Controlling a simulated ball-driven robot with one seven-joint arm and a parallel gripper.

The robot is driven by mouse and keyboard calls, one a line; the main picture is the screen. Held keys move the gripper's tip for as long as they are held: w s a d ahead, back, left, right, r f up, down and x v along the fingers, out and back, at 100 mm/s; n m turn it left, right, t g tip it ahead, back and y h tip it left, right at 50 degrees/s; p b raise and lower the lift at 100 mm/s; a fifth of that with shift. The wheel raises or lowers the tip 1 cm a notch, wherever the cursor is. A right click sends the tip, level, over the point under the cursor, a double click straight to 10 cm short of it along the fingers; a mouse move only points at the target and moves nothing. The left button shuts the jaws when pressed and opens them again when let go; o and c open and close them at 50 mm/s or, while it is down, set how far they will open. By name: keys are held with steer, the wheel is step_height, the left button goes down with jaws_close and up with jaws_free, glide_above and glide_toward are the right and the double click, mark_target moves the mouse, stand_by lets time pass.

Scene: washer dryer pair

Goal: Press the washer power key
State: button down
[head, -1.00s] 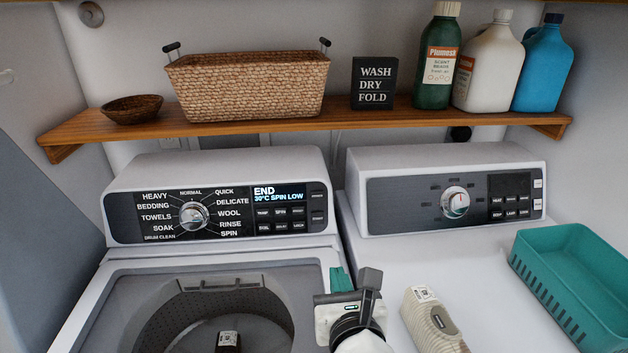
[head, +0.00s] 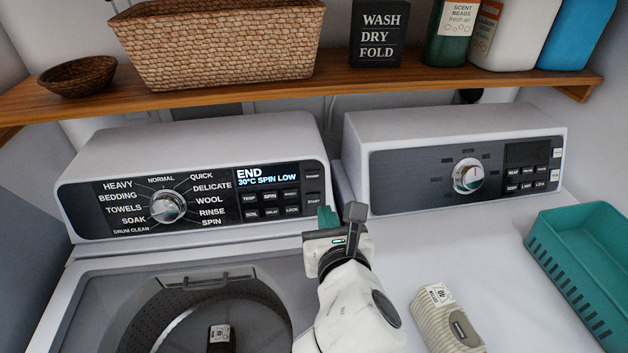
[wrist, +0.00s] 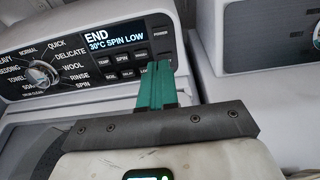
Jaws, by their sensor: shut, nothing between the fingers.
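The washer (head: 95,240) has a black control panel (head: 125,222) with a dial and a lit display (head: 265,177) reading END, 30°C SPIN LOW. The power key (head: 313,177) is at the panel's upper right, above the start key (head: 313,201). In the wrist view the power key (wrist: 161,33) shows its POWER label and is uncovered. My gripper (head: 327,215) is shut and empty, its teal fingers together. In the wrist view the fingertips (wrist: 158,64) appear just below the power key, covering the start key's area. I cannot tell whether they touch the panel.
A wooden shelf (head: 220,98) with a wicker basket (head: 215,45) and bottles spans above.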

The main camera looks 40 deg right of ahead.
mark_target(312, 175)
steer(key=p+x, duration=0.1)
steer(key=x, duration=1.2)
steer(key=shift+w+d+f, duration=0.1)
steer(key=shift+w+d, duration=0.1)
steer(key=shift+w, duration=0.05)
steer(key=shift+w+d+p, duration=0.3)
steer(key=shift+w+p, duration=0.25)
steer(key=shift+p, duration=0.45)
steer(key=shift+f, duration=0.1)
